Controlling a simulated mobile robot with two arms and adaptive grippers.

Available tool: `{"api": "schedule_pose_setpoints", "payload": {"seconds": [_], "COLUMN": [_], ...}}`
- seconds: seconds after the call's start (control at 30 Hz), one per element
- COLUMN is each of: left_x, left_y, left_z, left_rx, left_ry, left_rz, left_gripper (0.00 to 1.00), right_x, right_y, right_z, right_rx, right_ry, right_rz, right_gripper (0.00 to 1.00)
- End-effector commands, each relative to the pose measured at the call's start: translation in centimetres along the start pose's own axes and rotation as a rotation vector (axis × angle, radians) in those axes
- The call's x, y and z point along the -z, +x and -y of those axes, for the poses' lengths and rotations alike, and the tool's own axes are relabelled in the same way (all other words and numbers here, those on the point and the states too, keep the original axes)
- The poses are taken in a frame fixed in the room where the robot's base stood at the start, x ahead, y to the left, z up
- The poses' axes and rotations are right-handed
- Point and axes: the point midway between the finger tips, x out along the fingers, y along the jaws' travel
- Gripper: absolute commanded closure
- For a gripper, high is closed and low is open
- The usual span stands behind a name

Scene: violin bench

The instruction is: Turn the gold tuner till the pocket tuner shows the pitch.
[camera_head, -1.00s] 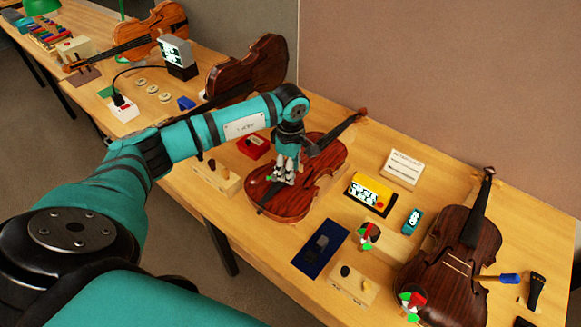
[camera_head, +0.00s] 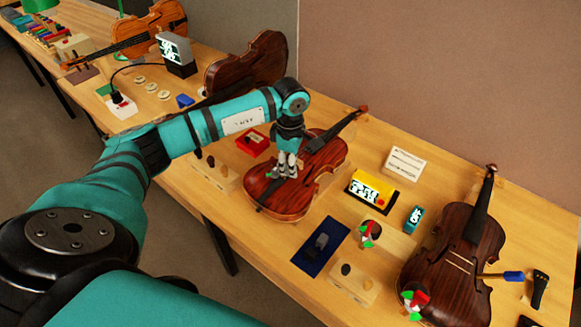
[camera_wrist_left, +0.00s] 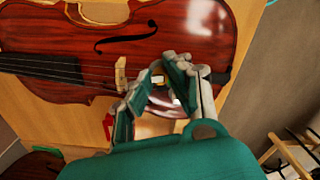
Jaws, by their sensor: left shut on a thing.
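The reddish-brown violin (camera_head: 322,160) lies face up on the bench, with its neck toward the back right. My left gripper (camera_head: 287,174) reaches down to the lower part of its top, past the bridge (camera_wrist_left: 121,74). A yellow device (camera_head: 369,188) with a lit display and a small teal device (camera_head: 414,217) with a screen stand right of the violin. I cannot tell which is the pocket tuner, and the readings are too small. My right gripper is not in view.
A white card (camera_head: 404,163) stands behind the yellow device. A dark blue mat (camera_head: 308,258) and wooden blocks (camera_head: 366,290) lie in front. A red box (camera_head: 254,141) is left of the violin.

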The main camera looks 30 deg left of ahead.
Motion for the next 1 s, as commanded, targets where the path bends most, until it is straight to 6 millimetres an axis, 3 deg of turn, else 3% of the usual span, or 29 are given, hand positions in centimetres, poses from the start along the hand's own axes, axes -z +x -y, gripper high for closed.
{"api": "schedule_pose_setpoints", "payload": {"seconds": [0.4, 1.0], "left_x": [0.0, 0.0], "left_y": [0.3, 0.1], "left_z": [-0.1, -0.1], "left_rx": [-0.003, -0.003], "left_ry": [-0.384, -0.947], "left_rz": [0.000, 0.000], "left_gripper": [1.00, 1.00], "right_x": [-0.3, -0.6], "right_y": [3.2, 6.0], "right_z": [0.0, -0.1], "right_rx": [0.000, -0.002], "right_ry": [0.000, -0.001], "right_rz": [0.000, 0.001], "right_gripper": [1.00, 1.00]}}
